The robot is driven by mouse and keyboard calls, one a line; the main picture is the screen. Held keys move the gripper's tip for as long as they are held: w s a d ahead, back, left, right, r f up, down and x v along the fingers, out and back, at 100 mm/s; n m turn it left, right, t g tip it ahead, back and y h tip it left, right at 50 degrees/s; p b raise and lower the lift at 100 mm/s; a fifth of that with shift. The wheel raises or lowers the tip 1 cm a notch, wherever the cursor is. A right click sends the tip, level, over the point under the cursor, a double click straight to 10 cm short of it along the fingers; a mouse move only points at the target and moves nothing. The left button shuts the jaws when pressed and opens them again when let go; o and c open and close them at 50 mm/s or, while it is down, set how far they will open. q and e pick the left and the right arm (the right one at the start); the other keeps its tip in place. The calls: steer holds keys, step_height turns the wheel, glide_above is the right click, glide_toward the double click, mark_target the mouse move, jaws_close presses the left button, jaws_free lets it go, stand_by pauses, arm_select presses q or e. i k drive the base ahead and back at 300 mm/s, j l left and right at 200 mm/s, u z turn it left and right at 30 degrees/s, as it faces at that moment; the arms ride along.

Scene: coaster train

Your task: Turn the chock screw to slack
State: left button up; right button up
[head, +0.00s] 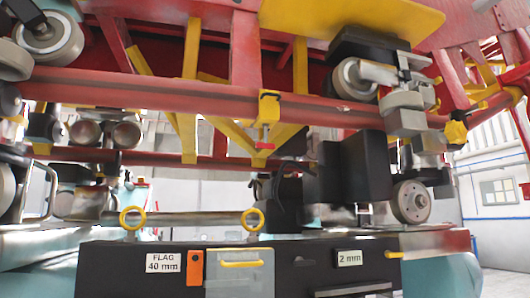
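A small red T-shaped screw handle (265,137) hangs below a yellow block (269,105) on the red lower rail, near the middle of the head view. It looks like the chock screw, but no label shows on it. Whether it is tight or slack cannot be told. Nothing is seen touching the handle. Neither of my grippers can be made out in the head view. A dark, curved shape (287,195) below and right of the handle is too unclear to name.
Red rails (180,96) with yellow braces and grey wheels (356,80) span overhead. Below stands a black bench (130,270) with yellow rings, an orange tag (195,267) and labels "FLAG 40 mm" (163,263) and "2 mm" (349,258). A black block (362,165) stands right of centre.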

mark_target(264, 145)
steer(key=i+l, duration=0.15)
steer(key=l, duration=0.2)
steer(key=i+l, duration=0.2)
steer(key=l, duration=0.2)
steer(key=i+l, duration=0.15)
steer(key=l, duration=0.2)
steer(key=i+l, duration=0.15)
steer(key=l, duration=0.25)
